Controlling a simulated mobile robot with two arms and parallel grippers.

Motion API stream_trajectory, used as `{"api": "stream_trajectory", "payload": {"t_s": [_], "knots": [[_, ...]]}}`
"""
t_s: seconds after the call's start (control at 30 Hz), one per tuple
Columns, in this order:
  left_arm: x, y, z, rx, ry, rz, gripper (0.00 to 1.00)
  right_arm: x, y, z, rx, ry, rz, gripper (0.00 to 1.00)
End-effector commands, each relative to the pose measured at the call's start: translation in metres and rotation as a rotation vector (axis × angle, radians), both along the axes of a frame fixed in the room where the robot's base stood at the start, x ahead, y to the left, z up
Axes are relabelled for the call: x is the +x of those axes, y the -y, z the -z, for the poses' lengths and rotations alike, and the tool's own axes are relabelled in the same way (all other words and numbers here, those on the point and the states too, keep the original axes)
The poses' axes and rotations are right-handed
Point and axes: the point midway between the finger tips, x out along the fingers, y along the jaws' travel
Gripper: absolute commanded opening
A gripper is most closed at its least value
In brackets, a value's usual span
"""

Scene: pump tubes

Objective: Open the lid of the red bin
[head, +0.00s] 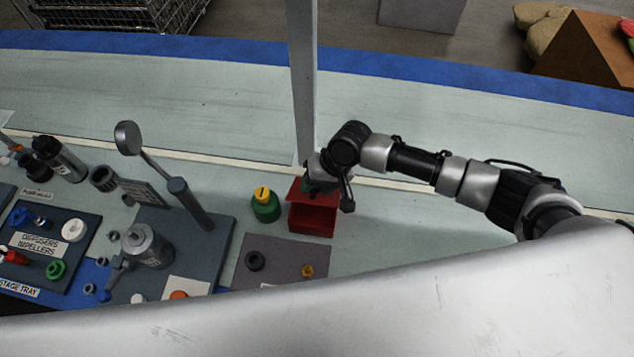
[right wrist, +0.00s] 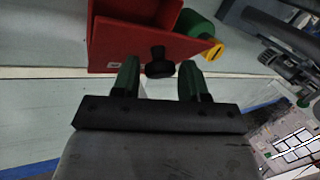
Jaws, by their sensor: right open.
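The red bin (head: 312,222) stands on the bench, right of the green container. Its red lid (head: 294,192) shows at the bin's far side and looks tilted up from the bin, partly hidden by my right gripper. In the right wrist view, the red panel of the lid (right wrist: 110,52) carries a black knob (right wrist: 158,66). My right gripper (head: 322,183) is over the far edge of the bin. In the right wrist view, the right gripper (right wrist: 160,78) is open, with the knob near its green fingertips and between them in the picture. My left gripper is not in view.
A green container with a yellow top (head: 265,206) stands close beside the bin. A dark grey mat (head: 278,250) with small parts lies in front. A magnifier on a post (head: 190,205) and a parts tray (head: 35,215) are further left. A pale upright post (head: 302,80) rises behind the bin.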

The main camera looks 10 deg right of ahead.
Motion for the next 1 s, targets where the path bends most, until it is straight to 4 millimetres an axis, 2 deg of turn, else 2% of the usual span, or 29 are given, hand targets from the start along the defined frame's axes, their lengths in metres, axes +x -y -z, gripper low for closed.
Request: {"api": "stream_trajectory", "payload": {"t_s": [0.2,0.5,0.77,1.0], "knots": [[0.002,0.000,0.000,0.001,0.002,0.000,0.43,0.000,0.000,0.000,0.000,0.000,0.000,0.44],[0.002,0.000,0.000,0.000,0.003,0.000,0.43,0.000,0.000,0.000,-0.001,0.000,0.000,0.00],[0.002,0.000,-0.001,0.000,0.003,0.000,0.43,0.002,0.001,-0.002,0.004,-0.018,0.001,0.00],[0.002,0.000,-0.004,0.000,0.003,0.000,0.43,0.013,0.004,-0.009,0.040,-0.123,0.003,0.00]]}}
